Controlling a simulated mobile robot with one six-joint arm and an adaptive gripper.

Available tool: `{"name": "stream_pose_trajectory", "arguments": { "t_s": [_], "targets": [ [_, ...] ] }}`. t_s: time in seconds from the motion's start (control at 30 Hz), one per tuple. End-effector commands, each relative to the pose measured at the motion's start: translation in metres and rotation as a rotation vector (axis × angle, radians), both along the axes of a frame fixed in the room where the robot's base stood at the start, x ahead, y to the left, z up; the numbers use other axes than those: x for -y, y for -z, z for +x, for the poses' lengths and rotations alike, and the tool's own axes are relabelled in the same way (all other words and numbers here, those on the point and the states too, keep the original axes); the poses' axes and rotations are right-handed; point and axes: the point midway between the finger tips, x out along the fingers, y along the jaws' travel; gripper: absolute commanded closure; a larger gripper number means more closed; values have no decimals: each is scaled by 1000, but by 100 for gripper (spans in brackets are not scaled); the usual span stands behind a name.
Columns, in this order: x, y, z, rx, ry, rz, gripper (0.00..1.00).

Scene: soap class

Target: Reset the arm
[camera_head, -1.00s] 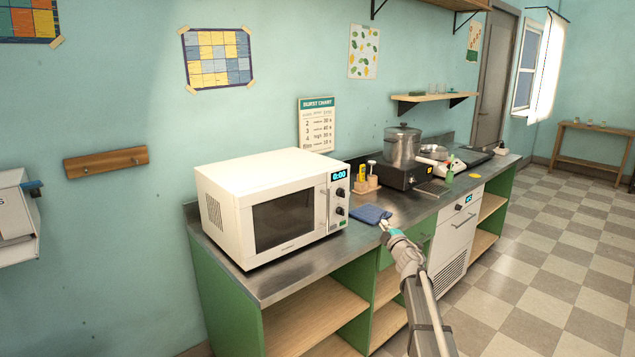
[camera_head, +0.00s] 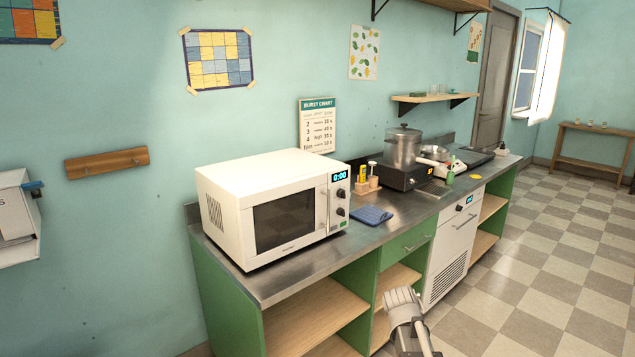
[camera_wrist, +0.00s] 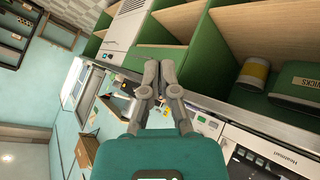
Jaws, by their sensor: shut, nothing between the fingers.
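My gripper (camera_wrist: 160,75) shows in the wrist view with its two grey fingers together and nothing between them. Beyond the fingertips, the green shelves of the counter stand tilted in that view. In the head view my arm is low at the bottom, in front of the counter's open shelves. The fingertips cannot be made out there.
A metal counter (camera_head: 290,280) carries a white microwave (camera_head: 270,205), a folded blue cloth (camera_head: 372,215), a pot (camera_head: 403,148) on a burner and small bottles. In the wrist view a yellow can (camera_wrist: 254,73) stands on a shelf. Checkered floor lies free at right.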

Motion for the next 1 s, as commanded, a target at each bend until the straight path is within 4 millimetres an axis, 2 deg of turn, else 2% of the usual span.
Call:
{"name": "stream_pose_trajectory", "arguments": {
  "t_s": [0.03,0.2,0.4,0.83,1.0],
  "targets": [
    [-6,8,-20,-51,19,40,100],
    [-31,34,-78,-244,75,177,100],
    [-58,50,-133,-433,103,298,100],
    [-94,56,-207,-684,109,442,100],
    [-93,38,-202,-676,110,438,100]
  ]
}}
